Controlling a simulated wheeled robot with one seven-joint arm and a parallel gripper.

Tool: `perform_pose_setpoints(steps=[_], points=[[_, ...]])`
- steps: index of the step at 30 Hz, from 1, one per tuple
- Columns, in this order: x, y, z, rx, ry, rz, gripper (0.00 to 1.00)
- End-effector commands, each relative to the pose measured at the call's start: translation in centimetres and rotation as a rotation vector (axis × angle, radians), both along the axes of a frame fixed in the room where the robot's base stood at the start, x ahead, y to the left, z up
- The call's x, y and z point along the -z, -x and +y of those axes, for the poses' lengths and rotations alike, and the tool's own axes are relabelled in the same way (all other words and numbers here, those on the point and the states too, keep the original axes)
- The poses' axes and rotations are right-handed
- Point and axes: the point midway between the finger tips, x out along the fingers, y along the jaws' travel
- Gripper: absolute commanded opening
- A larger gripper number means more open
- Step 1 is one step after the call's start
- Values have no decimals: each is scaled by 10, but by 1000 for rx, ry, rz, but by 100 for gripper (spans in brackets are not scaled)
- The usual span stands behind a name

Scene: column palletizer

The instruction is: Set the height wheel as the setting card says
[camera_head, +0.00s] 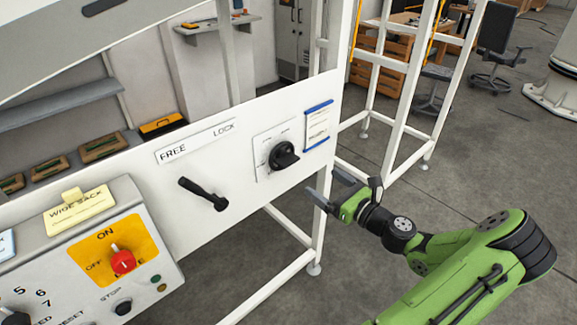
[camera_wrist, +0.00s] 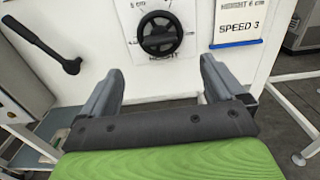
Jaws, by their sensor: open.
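The height wheel (camera_head: 284,155) is a round black handwheel on a white scale plate fixed to the white panel. In the wrist view the wheel (camera_wrist: 160,36) is top centre, beyond my fingers, with "HEIGHT" partly legible below it. The setting card (camera_head: 318,126) has blue edges and hangs right of the wheel. My gripper (camera_head: 334,186) is open and empty, right of and below the wheel. My fingers (camera_wrist: 161,75) point toward the panel, apart from the wheel.
A black lever (camera_head: 203,194) under the "FREE"/"LOCK" label stands out left of the wheel. A control box (camera_head: 104,240) with a red switch (camera_head: 122,261) and a "WIDE SACK" note is further left. White frame posts (camera_head: 411,85) stand behind on the right. Space before the wheel looks clear.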

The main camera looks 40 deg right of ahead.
Motion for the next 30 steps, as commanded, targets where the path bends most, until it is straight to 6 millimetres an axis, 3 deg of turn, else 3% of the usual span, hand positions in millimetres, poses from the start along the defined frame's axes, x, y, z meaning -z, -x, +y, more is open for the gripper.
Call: perform_pose_setpoints(steps=[6,13,18,24,30], points=[[1,-57,4,-7,2,0,96],[1,-104,4,-4,2,2,96],[0,-116,4,-2,1,2,96],[1,-116,4,-2,1,3,96],[1,-116,4,-2,1,3,67]])
